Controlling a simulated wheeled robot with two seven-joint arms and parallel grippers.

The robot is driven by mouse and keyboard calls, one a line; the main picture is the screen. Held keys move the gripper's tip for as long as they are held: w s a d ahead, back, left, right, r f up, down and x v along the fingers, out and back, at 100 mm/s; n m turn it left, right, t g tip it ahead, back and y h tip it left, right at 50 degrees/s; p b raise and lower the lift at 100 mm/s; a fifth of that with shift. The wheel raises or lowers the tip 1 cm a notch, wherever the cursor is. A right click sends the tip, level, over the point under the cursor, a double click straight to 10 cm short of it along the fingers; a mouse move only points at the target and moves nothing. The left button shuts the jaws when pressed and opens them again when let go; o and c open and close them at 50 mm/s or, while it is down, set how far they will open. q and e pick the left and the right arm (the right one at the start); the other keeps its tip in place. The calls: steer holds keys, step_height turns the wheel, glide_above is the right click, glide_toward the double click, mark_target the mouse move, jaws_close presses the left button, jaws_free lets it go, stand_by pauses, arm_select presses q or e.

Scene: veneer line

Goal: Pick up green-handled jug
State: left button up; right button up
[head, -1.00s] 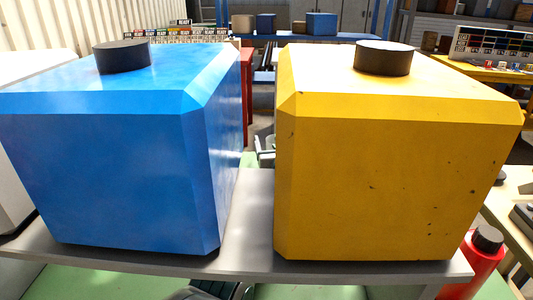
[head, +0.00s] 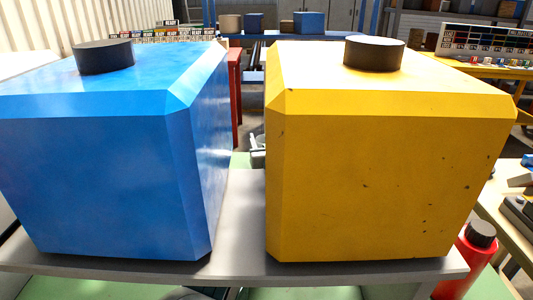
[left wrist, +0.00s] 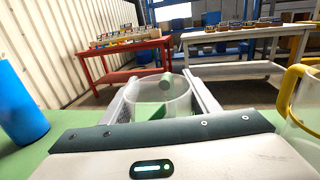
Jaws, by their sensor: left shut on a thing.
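In the left wrist view my left gripper (left wrist: 160,82) is shut on a clear, see-through jug (left wrist: 172,102), with one finger on each side of it. A green patch shows through or on the jug; I cannot tell whether it is a handle or the green surface behind. In the head view two big boxes hide most of the work area, and the jug cannot be made out. A small grey piece in the gap between them may be part of my left gripper. My right gripper is not seen.
A blue box (head: 105,180) and a yellow box (head: 365,185) stand on a grey shelf (head: 240,240). A red bottle (head: 465,262) is at right. The wrist view shows a yellow-handled jug (left wrist: 300,100), a blue cylinder (left wrist: 20,105) and a red table (left wrist: 125,52).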

arm_select(q)
steer(key=shift+r, duration=0.1)
